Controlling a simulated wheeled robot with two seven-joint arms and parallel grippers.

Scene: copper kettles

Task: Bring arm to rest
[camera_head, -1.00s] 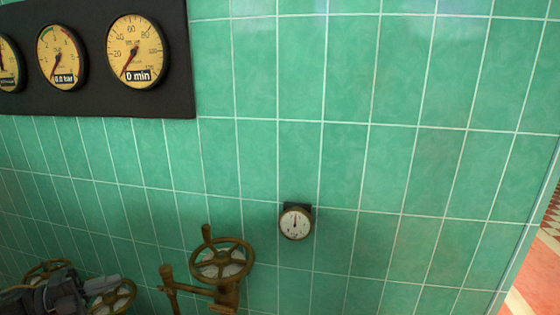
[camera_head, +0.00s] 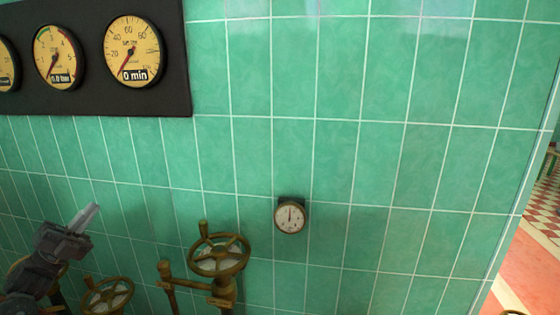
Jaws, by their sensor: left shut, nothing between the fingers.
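My left gripper (camera_head: 86,216) is at the lower left of the head view, on a dark grey arm that comes in from the bottom left corner. Its light grey fingers are together and point up and to the right, with nothing between them. It is apart from the gauges and appears in front of the valve wheels at the lower left. My right gripper is not in view.
A brass valve wheel (camera_head: 219,255) stands at bottom centre, another wheel (camera_head: 107,296) to its left. A small round gauge (camera_head: 290,216) is on the green tiled wall (camera_head: 400,170). A dark panel (camera_head: 150,100) holds several yellow dials. A doorway opens at right.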

